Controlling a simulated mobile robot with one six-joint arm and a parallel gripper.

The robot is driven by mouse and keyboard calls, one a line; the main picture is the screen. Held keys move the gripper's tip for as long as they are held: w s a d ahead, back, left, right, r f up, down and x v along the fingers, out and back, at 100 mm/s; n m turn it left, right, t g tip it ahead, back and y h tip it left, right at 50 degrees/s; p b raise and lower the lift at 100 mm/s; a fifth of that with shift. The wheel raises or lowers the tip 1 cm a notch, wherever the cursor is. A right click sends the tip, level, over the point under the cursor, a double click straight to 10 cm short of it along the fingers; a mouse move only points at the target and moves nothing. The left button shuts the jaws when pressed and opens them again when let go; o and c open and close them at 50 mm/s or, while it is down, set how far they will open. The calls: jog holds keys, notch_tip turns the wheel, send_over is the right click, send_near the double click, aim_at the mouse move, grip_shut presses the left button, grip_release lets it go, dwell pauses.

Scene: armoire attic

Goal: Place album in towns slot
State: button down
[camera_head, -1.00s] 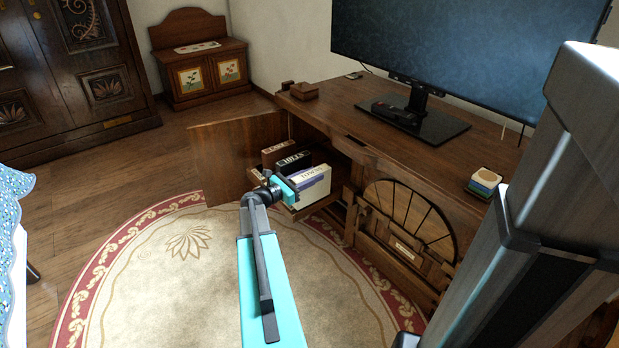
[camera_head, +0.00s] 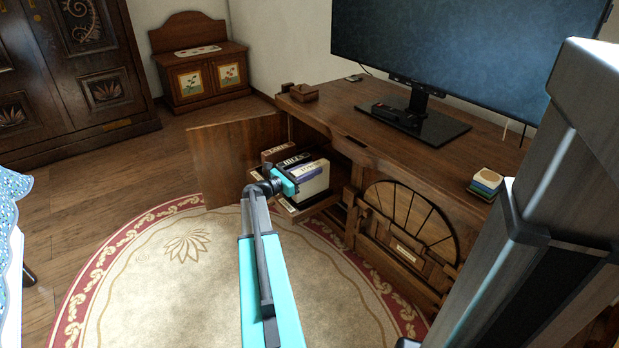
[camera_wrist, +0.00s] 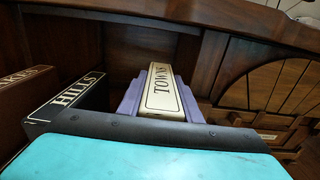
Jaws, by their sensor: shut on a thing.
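The TOWNS album (camera_head: 314,179), with a pale side and a cream label on its spine, is upright in the open cabinet bay. My gripper (camera_head: 283,181) is shut on its near end. In the wrist view, the album's TOWNS label (camera_wrist: 161,92) faces me, with purple parts close on both sides. The dark HILLS album (camera_wrist: 68,101) stands to its left, with a gap between them. A brown album (camera_wrist: 24,93) stands farther left. The low tray (camera_head: 318,204) projects from the bay beneath the albums. The TOWNS slot's floor and the album's bottom edge are hidden.
The cabinet's open door (camera_head: 235,157) stands left of the bay. A wooden upright and fan-shaped panel (camera_head: 410,218) lie to the right. The cabinet top (camera_head: 350,97) overhangs the bay. The round rug (camera_head: 170,275) in front is clear.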

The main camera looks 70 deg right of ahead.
jog(key=shift+w+d+f, duration=0.1)
jog(key=shift+w+d, duration=0.15)
jog(key=shift+d, duration=0.35)
jog(key=shift+f+b, duration=1.25)
jog(key=shift+f, duration=0.4)
jog(key=shift+f, duration=0.2)
jog(key=c, duration=1.3)
grip_release()
